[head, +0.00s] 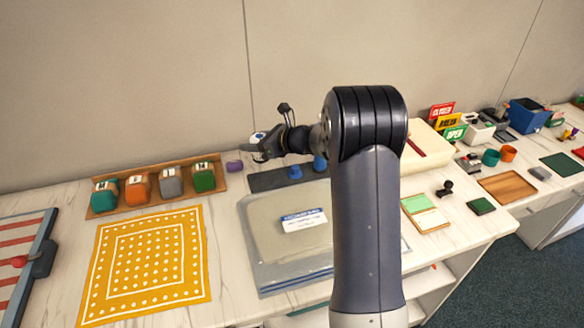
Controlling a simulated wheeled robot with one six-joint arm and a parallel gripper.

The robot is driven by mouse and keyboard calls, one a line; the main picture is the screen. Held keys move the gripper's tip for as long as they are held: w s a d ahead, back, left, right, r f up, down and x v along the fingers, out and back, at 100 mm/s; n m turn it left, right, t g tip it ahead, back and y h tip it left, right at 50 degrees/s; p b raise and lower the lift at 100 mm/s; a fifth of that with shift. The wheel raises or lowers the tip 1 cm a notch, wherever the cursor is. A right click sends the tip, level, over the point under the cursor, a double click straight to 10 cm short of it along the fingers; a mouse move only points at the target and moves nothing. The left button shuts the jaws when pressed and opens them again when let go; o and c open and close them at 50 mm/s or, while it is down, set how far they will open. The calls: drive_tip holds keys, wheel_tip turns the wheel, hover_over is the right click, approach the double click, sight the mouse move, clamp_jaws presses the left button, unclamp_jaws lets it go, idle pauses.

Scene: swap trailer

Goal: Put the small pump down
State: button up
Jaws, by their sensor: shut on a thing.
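My gripper (260,149) is above the back of the counter, near the wall, left of my upright arm link. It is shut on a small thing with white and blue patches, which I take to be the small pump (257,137). The gripper hides much of it, so its full shape is unclear. It is held in the air, with a small purple object (234,166) below it and to the left. A dark mat (265,181) lies below and to the right, with blue pieces (295,172) on it.
A wooden rack (148,205) holds several coloured blocks at left. A yellow patterned cloth (145,260) lies in front. A clear folder (275,275) lies in the middle, partly behind my arm. Signs, a wooden tray (508,186) and a blue bin (527,116) stand at right.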

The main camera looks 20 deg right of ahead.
wheel_tip(320, 180, down, 9)
drive_tip(key=shift+r, duration=0.15)
idle(0.4)
drive_tip(key=shift+f, duration=0.25)
drive_tip(key=o, duration=1.2)
drive_tip(key=shift+o, duration=0.2)
drive_tip(key=shift+r, duration=0.2)
drive_tip(key=shift+s+d+r, duration=0.1)
drive_tip(key=shift+s+d, duration=0.05)
drive_tip(key=b+v, duration=0.1)
drive_tip(key=v, duration=1)
drive_tip(key=shift+s+d, duration=0.15)
drive_tip(key=shift+s, duration=0.05)
